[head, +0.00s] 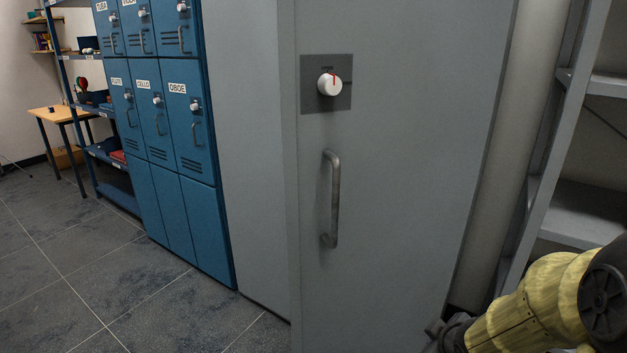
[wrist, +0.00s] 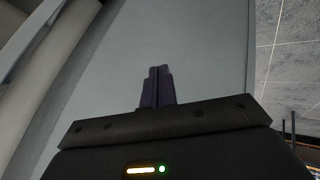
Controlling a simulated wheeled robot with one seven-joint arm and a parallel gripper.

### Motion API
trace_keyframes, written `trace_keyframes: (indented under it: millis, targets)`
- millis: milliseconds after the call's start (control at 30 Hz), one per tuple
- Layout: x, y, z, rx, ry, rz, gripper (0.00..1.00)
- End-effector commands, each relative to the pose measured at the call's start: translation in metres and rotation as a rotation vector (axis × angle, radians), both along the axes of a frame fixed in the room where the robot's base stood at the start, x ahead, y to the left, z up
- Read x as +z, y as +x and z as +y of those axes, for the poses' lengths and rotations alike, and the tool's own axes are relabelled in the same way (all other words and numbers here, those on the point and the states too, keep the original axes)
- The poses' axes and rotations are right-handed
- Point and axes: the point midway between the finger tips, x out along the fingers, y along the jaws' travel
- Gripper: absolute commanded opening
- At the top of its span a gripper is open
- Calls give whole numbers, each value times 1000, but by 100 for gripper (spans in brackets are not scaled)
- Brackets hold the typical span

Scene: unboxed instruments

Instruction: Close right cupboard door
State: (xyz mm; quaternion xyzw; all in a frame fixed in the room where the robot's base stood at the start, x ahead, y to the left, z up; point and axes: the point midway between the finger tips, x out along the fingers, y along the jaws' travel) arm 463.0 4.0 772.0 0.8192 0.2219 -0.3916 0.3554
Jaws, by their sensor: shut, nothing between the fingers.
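The right cupboard door (head: 410,190) is a tall grey panel that fills the middle of the head view. It has a metal bar handle (head: 331,200) and a white knob with a red mark (head: 330,84) on a dark plate. Its left edge stands forward of the grey panel (head: 245,150) beside it, so the door looks ajar. My gripper (wrist: 157,88) shows in the wrist view with its dark fingers shut together and empty, in front of a plain grey surface (wrist: 190,45). I cannot tell whether they touch it. In the head view the fingertips are hidden.
Blue lockers with labels (head: 165,140) stand left of the cupboard. Behind them are a blue shelf rack (head: 118,195) and a wooden table (head: 62,113). A grey shelf unit (head: 585,215) stands at the right. Tiled floor (head: 60,270) is clear at the lower left.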

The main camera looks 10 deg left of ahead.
Motion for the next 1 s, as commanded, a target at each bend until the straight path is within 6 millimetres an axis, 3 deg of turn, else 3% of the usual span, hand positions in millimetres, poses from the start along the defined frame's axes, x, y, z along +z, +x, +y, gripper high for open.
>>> trace_keyframes:
  millis: [33,200,333,500,700,833,1000]
  targets:
    - [28,12,7,114,-25,-55,0]
    - [78,41,44,521,-90,-274,0]
    - [120,46,76,813,-101,-468,0]
    - [181,32,113,1144,-69,-764,0]
    - [247,-4,134,1399,17,-1125,0]
    - [265,-19,136,1462,56,-1257,0]
    - [266,-22,135,1473,62,-1286,0]
